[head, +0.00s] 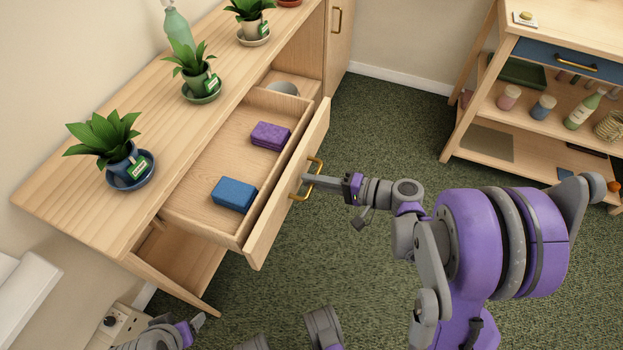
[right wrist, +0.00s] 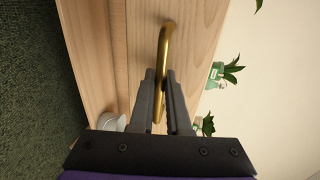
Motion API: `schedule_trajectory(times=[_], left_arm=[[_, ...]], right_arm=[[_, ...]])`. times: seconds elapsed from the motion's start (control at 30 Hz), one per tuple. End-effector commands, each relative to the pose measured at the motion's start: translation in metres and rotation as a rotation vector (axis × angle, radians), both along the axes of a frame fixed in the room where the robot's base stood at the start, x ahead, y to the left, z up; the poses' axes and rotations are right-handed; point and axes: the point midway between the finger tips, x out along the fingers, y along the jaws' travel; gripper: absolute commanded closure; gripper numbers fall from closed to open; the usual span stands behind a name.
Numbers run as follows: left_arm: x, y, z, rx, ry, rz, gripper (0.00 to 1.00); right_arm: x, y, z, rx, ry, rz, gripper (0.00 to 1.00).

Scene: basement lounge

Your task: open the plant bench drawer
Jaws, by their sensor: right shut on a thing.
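The plant bench (head: 60,195) is pale wood, and its drawer (head: 268,228) stands pulled well out. A blue block-like item (head: 234,195) and a purple one (head: 271,135) lie inside the drawer. My right gripper (head: 308,181) is shut on the brass handle (head: 314,162) at the drawer front. The right wrist view shows the handle (right wrist: 164,45) between the two dark fingers of the right gripper (right wrist: 162,88). My left gripper (head: 195,328) is partly in view at the bottom left, away from the drawer; its fingers are not clear.
Potted plants (head: 108,138) and a green bottle (head: 178,28) stand on the bench top. A wooden cart (head: 478,85) with jars and a blue drawer stands at the right. Green carpet (head: 385,125) is clear between bench and cart.

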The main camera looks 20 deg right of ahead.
Motion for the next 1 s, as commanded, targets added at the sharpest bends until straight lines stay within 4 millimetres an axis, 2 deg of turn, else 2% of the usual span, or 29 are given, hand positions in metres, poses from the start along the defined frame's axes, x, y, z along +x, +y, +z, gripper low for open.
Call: schedule_trajectory(times=[0.07,0.1,0.23,0.63,1.0], left_arm=[[0.0,0.0,0.0,0.0,0.0,0.0,0.28],[0.0,0.0,0.0,0.0,0.0,0.0,0.28],[0.0,0.0,0.0,0.0,0.0,0.0,0.28],[0.0,0.0,0.002,0.0,0.0,0.0,0.28],[-0.002,0.0,0.016,0.0,-0.005,0.0,0.28]], right_arm=[[0.0,0.0,0.0,0.001,-0.001,-0.001,1.0],[0.0,0.0,0.0,0.001,-0.001,-0.001,0.8],[0.0,0.0,0.0,0.001,-0.001,-0.001,0.57],[-0.004,-0.005,0.002,0.0,0.0,-0.002,0.55],[-0.052,-0.055,0.017,-0.001,-0.001,-0.006,0.55]])
